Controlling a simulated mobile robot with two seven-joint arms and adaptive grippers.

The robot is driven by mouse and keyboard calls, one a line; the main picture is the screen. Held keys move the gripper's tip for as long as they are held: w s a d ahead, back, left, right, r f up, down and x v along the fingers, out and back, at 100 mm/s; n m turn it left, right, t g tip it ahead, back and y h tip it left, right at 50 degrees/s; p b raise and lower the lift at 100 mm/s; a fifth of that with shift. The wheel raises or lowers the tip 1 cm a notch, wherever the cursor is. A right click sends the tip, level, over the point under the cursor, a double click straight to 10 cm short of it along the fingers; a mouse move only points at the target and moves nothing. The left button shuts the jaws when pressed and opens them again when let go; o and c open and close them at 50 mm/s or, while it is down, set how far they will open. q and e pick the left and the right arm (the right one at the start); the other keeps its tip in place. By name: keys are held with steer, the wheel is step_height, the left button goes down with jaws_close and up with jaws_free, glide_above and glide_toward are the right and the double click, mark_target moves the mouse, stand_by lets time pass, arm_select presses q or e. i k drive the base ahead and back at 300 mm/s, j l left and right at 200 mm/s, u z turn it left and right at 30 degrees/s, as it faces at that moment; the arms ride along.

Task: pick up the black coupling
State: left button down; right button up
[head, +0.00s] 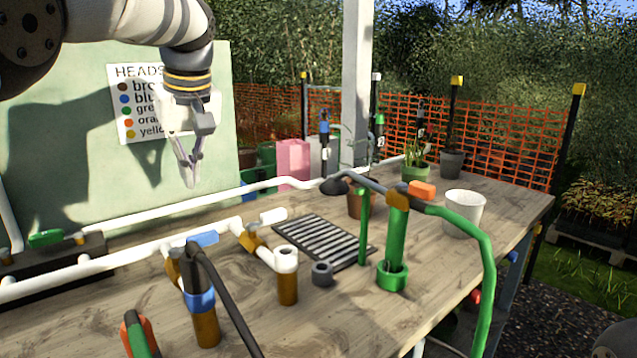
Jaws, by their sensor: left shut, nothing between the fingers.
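A short dark grey to black ring (322,273), which looks like the black coupling, sits on the wooden bench top at the front edge of the slatted black tray. Its hole faces the camera. My left gripper (191,180) hangs from the upper left, fingers down and together, with nothing between them. It is in front of the pale green board, well above the bench and up and left of the coupling, apart from it. My right gripper does not show.
The slatted tray (322,242) lies behind the coupling. A brown-and-white pipe stub (287,275) stands close on its left, a green pipe in a socket (393,270) on its right. White pipes (130,248) run along the bench. A white pot (463,213) stands at right.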

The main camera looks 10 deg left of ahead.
mark_target(196, 280)
steer(key=k+l, duration=1.05)
steer(key=k, duration=0.2)
